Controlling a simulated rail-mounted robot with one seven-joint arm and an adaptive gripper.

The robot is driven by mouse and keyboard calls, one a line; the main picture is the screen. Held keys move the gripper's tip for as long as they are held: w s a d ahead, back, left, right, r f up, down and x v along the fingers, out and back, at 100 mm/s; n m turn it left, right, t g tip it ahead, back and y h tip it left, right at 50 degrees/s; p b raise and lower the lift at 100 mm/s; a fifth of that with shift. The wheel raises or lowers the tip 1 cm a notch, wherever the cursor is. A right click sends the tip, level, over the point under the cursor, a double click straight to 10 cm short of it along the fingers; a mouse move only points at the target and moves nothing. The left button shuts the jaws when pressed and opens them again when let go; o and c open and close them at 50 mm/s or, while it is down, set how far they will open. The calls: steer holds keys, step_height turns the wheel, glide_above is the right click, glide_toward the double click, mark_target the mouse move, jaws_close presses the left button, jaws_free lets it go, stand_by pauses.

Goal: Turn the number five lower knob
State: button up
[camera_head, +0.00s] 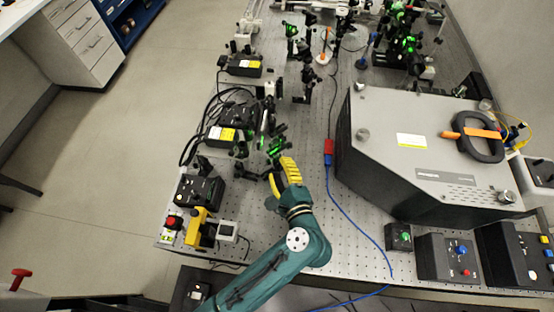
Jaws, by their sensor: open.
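My gripper (278,170), with yellow fingers on a teal arm, is open over the left part of the optical table. Its fingertips point toward a green-lit optical mount (276,147) just beyond them. I cannot tell whether they touch it. Another dark mount (240,149) stands a little to the left. The knobs on these mounts are too small to make out, and no number is readable, so I cannot tell which is the number five lower knob. The fingers and wrist hide part of the table around them.
A large grey spectrometer box (420,150) stands to the right. Black laser units with yellow labels (221,134) and cables lie left of the gripper. A red button box (172,222) and control boxes (447,258) sit along the near edge. Bare perforated table (345,225) shows right of my wrist.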

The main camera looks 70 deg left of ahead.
mark_target(277, 163)
steer(key=x, duration=0.3)
steer(key=shift+a, duration=0.3)
jaws_close()
steer(key=shift+f, duration=0.1)
